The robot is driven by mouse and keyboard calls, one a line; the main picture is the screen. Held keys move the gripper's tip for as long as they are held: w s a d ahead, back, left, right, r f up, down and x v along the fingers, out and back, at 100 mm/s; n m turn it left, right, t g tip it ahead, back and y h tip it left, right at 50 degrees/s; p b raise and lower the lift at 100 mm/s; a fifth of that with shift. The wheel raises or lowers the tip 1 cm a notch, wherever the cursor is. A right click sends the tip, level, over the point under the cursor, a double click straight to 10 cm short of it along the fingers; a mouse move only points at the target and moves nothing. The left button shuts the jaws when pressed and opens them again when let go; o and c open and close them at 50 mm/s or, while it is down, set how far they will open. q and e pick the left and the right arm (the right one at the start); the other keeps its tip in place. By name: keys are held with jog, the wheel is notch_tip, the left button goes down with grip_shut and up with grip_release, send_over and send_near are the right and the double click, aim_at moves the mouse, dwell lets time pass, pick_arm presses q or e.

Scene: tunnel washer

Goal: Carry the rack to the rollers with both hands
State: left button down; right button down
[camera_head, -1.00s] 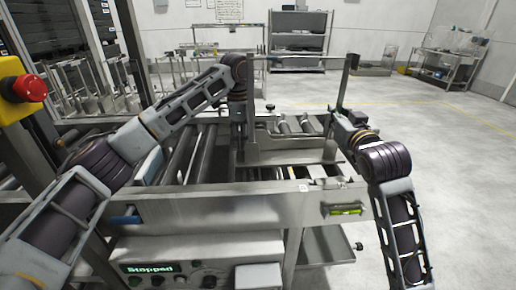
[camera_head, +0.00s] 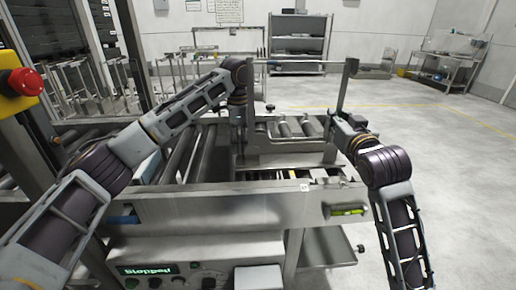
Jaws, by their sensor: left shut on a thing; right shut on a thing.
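The rack (camera_head: 290,159) is a grey metal tray-like frame with tall end posts and a thin top bar. It is held level over the far part of the machine's deck. My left gripper (camera_head: 240,135) is shut on its left end, with the fingertips mostly hidden behind the wrist. My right gripper (camera_head: 339,124) is shut on its right end, near the right post. Longer rollers (camera_head: 190,155) lie to the left.
The machine's front rail (camera_head: 240,207) crosses between me and the rack, with a control panel (camera_head: 165,276) below it. A red emergency button (camera_head: 26,82) is at far left. Shelving (camera_head: 298,45) stands behind. The floor (camera_head: 440,150) to the right is clear.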

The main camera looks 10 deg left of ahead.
pick_arm(q)
jog(key=shift+d+f+b, duration=0.1)
jog(key=shift+f+b, duration=0.6)
jog(key=shift+b, duration=0.05)
pick_arm(e)
jog(key=shift+f, duration=0.75)
pick_arm(q)
jog(key=c, duration=1.5)
grip_release()
pick_arm(e)
jog(key=c, duration=1.7)
grip_release()
jog(key=shift+c, duration=0.2)
pick_arm(q)
jog(key=o, duration=0.4)
jog(key=shift+c, duration=0.2)
pick_arm(e)
jog(key=o, duration=0.3)
pick_arm(q)
jog(key=shift+r, duration=5.95)
pick_arm(e)
jog(key=shift+s, duration=0.15)
jog(key=v, duration=0.7)
